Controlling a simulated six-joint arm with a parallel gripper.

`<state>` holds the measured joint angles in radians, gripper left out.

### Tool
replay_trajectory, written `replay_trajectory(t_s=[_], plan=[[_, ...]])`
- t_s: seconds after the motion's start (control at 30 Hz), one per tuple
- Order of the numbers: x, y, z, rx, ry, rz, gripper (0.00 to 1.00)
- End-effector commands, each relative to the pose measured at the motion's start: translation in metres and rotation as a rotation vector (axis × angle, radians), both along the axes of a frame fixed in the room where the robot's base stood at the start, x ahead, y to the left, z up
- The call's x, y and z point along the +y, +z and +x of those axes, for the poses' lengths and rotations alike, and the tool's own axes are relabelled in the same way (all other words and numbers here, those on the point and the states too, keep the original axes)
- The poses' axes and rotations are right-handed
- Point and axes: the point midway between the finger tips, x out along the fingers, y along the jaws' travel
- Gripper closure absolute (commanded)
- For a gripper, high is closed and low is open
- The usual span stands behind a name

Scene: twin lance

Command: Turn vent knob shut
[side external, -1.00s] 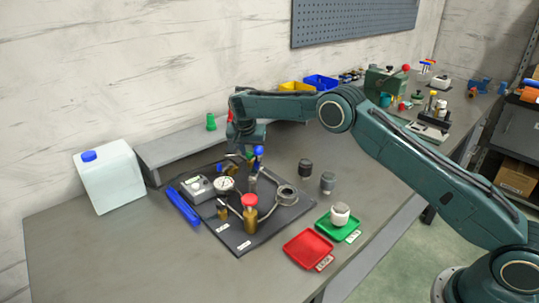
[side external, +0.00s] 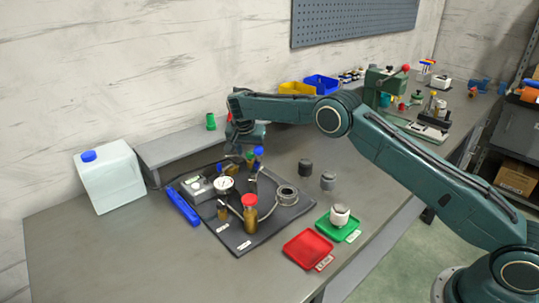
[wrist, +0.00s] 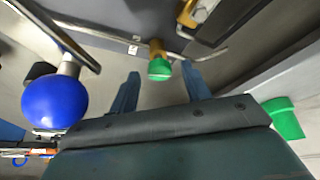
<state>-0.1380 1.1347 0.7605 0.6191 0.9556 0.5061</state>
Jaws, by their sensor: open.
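A small green knob (wrist: 160,69) on a brass stem shows in the wrist view; I cannot confirm from a label that it is the vent knob. My gripper (wrist: 160,72) is open, with one finger on each side of the green knob in the picture. The fingers look clear of the knob, and nothing is held. In the side view my gripper (side external: 243,150) is over the back of the dark rig plate (side external: 262,232), where the fingertips are partly hidden. A blue ball knob (wrist: 55,103) is left of the fingers; it also shows in the side view (side external: 258,151).
A red-capped brass bottle (side external: 249,215) and a gauge (side external: 224,185) stand on the plate. A grey shelf (side external: 185,148) with a green piece (side external: 211,121) is behind. A white jug (side external: 110,178) stands left. Red (side external: 307,249) and green (side external: 325,228) trays lie in front right.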

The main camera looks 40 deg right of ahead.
Motion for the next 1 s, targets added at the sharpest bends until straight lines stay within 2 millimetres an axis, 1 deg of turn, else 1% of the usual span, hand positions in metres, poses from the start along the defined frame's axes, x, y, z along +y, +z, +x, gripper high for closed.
replay_trajectory(t_s=[0.17, 0.37, 0.57, 0.9, 1.0], plan=[[0.001, 0.002, -0.001, 0.000, 0.001, 0.000, 0.52], [0.005, 0.015, -0.003, -0.001, 0.001, 0.000, 0.52], [0.014, 0.040, -0.009, -0.003, 0.001, 0.000, 0.52], [0.032, 0.093, -0.023, -0.004, 0.001, 0.002, 0.52], [0.033, 0.099, -0.024, -0.002, -0.001, -0.001, 0.52]])
